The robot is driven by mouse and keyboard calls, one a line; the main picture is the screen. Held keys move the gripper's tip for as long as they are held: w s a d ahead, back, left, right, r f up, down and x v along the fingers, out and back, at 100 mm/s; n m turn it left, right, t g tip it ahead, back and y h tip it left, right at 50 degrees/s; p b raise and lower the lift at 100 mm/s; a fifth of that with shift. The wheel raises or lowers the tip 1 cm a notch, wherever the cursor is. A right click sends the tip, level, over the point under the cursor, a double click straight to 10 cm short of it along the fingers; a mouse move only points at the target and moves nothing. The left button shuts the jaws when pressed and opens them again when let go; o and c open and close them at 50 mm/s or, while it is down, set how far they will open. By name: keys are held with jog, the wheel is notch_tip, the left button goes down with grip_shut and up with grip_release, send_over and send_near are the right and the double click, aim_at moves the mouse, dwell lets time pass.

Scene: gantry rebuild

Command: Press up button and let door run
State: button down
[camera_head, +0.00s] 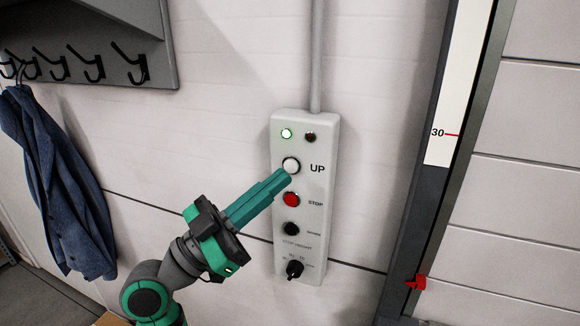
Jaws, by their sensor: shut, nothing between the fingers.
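A grey control box (322,228) is fixed to the white wall. Its white UP button (291,166) is near the top, with a red STOP button (291,199) below it. My gripper (286,174) is shut and empty. Its fingertips are at the lower edge of the UP button; I cannot tell whether they touch it. The panelled door (530,120) is at the right, beside a dark upright with a white scale strip (451,80) marked 30. A red pointer (415,282) sits low on the upright.
A black button (291,229) and a rotary knob (295,268) are lower on the box. A blue jacket (45,170) hangs under a hook rack (90,40) at left.

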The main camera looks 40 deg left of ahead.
jog(key=shift+w+a, duration=0.2)
jog(key=shift+w, duration=0.4)
jog(key=shift+w, duration=0.1)
dwell(1.6)
jog(key=shift+w+a, duration=0.1)
jog(key=shift+w, duration=0.2)
